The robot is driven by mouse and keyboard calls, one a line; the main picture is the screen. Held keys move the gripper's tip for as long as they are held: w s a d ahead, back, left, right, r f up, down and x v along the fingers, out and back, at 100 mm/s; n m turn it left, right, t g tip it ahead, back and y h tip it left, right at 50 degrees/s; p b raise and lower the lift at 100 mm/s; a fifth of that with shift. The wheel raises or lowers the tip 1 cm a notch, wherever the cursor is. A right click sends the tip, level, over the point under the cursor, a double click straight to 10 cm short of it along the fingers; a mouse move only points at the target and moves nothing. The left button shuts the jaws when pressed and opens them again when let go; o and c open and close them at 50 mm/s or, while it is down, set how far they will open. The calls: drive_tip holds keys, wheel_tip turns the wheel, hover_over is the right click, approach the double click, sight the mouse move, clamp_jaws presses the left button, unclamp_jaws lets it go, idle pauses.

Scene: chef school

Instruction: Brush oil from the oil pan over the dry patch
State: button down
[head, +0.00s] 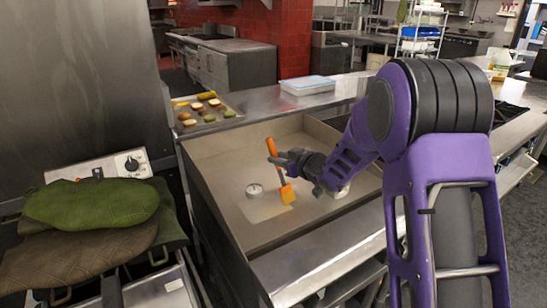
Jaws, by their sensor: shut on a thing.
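My gripper (283,159) is shut on an orange-handled brush (271,146). The brush stands nearly upright, with its yellow-orange head (287,194) low over the right part of a paler patch (262,211) on the griddle floor. I cannot tell whether the head touches the surface. A small round metal dish (254,190) sits at the back left of the patch. A second pale round container (339,192) is partly hidden behind my gripper and wrist. I cannot tell which of these two is the oil pan.
A raised metal rim (196,190) surrounds the griddle (225,160). A tray of vegetables (205,108) and a lidded container (308,86) stand behind it. Green and brown oven mitts (92,203) lie at the left. The griddle's left side is clear.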

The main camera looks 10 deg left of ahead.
drive_tip(key=shift+x, duration=0.8)
drive_tip(key=shift+s+a+b, duration=3.8)
drive_tip(key=shift+s+a, duration=0.6)
drive_tip(key=shift+a, duration=1.4)
drive_tip(key=w+d+p, duration=0.4)
drive_tip(key=w+d, duration=0.1)
drive_tip(key=shift+w+r+p, duration=0.2)
drive_tip(key=shift+w+p, duration=0.15)
drive_tip(key=shift+w, duration=0.05)
